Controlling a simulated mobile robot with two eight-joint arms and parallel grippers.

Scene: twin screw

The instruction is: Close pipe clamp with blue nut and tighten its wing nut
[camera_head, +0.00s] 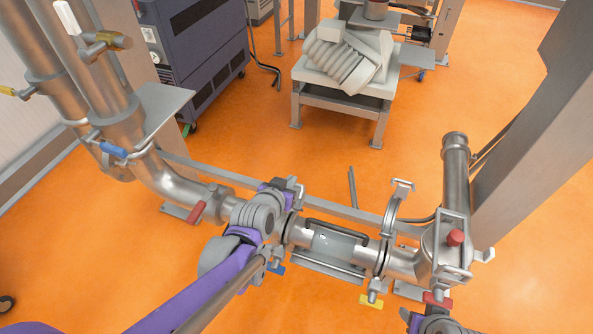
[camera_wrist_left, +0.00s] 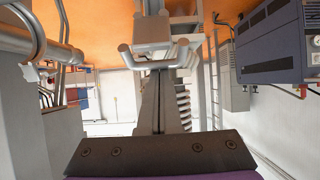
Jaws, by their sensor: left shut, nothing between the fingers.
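The blue wing nut (camera_head: 277,268) shows below the left end of the glass pipe section, just right of my left forearm. Its pipe clamp is mostly hidden behind my purple and grey left arm, so I cannot tell how far its ring is closed. My left gripper (camera_head: 297,192) is above and behind that pipe joint, shut and empty. Its shut fingers also show in the left wrist view (camera_wrist_left: 158,105), pointing away from the camera, with metal bars across their far end. Only a grey and purple piece of my right arm shows at the bottom edge; its gripper is out of view.
A second clamp (camera_head: 388,225) stands raised at the right pipe joint, with a yellow wing nut (camera_head: 371,300) below. A red knob (camera_head: 455,237) sits on the right pipe fitting. A horizontal rail (camera_head: 340,211) runs behind the glass.

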